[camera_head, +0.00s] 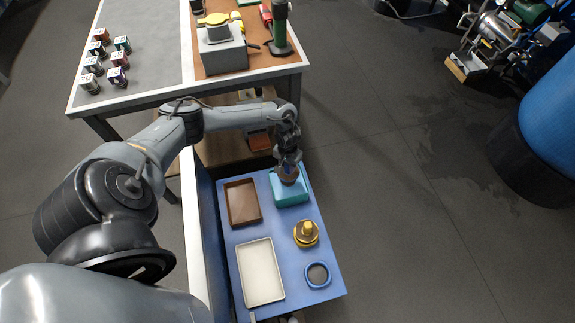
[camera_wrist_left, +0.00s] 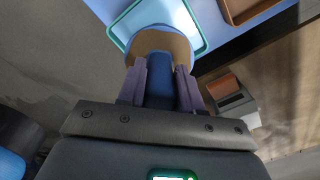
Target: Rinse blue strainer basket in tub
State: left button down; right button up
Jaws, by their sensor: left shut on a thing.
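My left gripper (camera_head: 288,166) is over the teal tub (camera_head: 291,198) at the far end of the blue table. It is shut on the blue handle of the strainer basket (camera_head: 288,178). In the left wrist view the blue handle (camera_wrist_left: 161,85) sits between the two fingers (camera_wrist_left: 160,82), with the tan, blue-edged basket (camera_wrist_left: 165,42) beyond them. The basket overlaps the tub's teal rim (camera_wrist_left: 204,20) in that view. I cannot tell how deep the basket sits in the tub. My right gripper is in neither view.
A brown tray (camera_head: 228,200) lies left of the tub. Nearer are a white tray (camera_head: 260,275), a yellow, knobbed object (camera_head: 306,233) and a blue ring-shaped item (camera_head: 318,286) on the blue table (camera_head: 283,232). A workbench (camera_head: 140,35) with small jars stands behind.

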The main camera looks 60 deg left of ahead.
aim_at(288, 171)
pick_arm(q)
jog(key=shift+f+b, duration=0.9)
jog(key=shift+f, duration=1.25)
jog(key=shift+f+b, duration=1.25)
jog(key=shift+f, duration=1.3)
dwell(2.5)
